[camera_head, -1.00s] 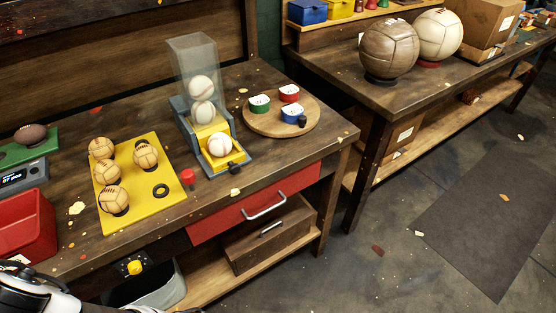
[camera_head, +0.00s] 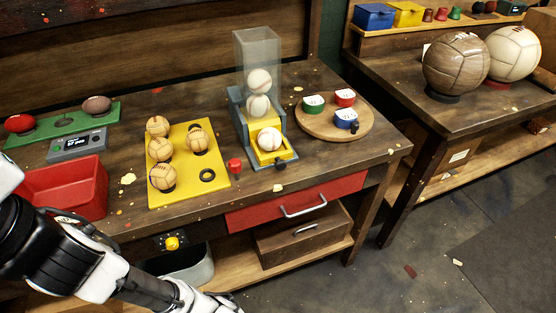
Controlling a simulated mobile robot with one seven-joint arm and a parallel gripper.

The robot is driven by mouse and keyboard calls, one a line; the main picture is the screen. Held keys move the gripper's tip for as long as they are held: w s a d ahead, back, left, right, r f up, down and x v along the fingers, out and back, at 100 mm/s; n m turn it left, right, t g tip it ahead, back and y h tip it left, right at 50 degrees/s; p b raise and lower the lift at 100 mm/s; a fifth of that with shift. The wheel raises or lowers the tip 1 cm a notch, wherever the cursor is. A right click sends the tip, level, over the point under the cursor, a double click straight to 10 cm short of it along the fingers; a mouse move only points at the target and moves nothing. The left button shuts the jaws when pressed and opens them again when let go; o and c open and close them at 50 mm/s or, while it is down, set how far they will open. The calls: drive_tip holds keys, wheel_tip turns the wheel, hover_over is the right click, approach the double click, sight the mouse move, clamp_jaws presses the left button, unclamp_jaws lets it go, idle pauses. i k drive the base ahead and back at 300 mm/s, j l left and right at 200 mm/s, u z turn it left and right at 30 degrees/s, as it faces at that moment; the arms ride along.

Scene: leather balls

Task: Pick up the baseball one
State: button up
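White baseballs with red stitching are in a blue-grey dispenser (camera_head: 238,105) with a clear upper chute. Two are stacked, an upper baseball (camera_head: 259,81) and one below it (camera_head: 257,106). A third baseball (camera_head: 269,139) sits lower at the front, at the yellow outlet tray (camera_head: 270,157). My white and black arm crosses the lower left of the picture, in front of the bench and apart from the dispenser. My gripper is not clearly visible, and I cannot make out its fingers.
A yellow board (camera_head: 218,178) with several tan leather balls lies left of the dispenser. A red bin (camera_head: 95,191) stands farther left. A round wooden board (camera_head: 362,128) with three small cups is at right. A small red knob (camera_head: 235,165) stands between yellow board and dispenser.

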sight(269, 139)
drive_tip(key=i+l, duration=0.1)
drive_tip(key=l, duration=0.3)
drive_tip(key=i+l+u, duration=0.1)
drive_tip(key=l, duration=0.35)
drive_tip(key=i+l, duration=0.1)
drive_tip(key=l, duration=0.35)
drive_tip(key=j+u, duration=0.05)
